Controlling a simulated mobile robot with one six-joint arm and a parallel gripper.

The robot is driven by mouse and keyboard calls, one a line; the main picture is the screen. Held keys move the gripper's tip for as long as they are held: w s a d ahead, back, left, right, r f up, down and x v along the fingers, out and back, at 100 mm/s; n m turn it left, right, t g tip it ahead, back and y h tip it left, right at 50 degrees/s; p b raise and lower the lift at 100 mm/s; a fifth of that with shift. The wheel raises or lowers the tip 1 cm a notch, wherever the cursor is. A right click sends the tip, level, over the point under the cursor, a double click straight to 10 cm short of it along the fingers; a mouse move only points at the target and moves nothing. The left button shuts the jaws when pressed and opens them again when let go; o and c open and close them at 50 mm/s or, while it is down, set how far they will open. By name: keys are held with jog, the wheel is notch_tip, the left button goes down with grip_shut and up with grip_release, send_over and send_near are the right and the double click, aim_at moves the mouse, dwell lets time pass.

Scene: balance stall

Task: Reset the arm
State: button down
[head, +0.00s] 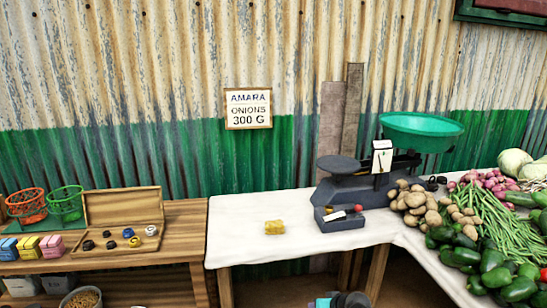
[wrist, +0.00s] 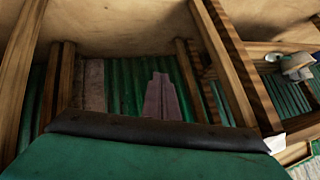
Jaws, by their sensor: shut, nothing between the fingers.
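My gripper (wrist: 160,75) shows in the middle of the wrist view as two mauve-grey fingers side by side, shut and empty. A teal and black part of my arm fills the bottom of that view and hides what lies behind it. The fingers point toward the green corrugated wall under a wooden table. In the head view only a small teal and dark part of my arm shows at the bottom edge; my fingers are not seen there.
A wooden bench (head: 185,225) on the left holds an open weight box (head: 125,205). Wooden table legs (wrist: 225,60) flank my gripper.

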jog(key=s+a+f+g+p, duration=0.15)
jog(key=s+f, duration=0.25)
jog(key=s, duration=0.4)
jog(key=s+a+f+g+h+p, duration=0.1)
jog(key=s+f+g+p, duration=0.2)
jog(key=s+f, duration=0.3)
jog(key=s+a+f+g+p, duration=0.2)
jog(key=s+f+g+p, duration=0.1)
jog(key=s, duration=0.6)
jog(key=s+d+f+g+h, duration=0.1)
jog(key=s+d+g, duration=0.1)
jog(key=s, duration=0.7)
jog(key=s+d+f+m+g+h+p, duration=0.1)
jog(key=s+d+g+h, duration=0.1)
jog(key=s, duration=0.7)
jog(key=d+g, duration=0.1)
jog(key=d, duration=0.1)
jog(key=shift+d+f+m+h, duration=0.25)
jog(key=shift+d+m+h, duration=0.05)
jog(key=shift+d, duration=0.05)
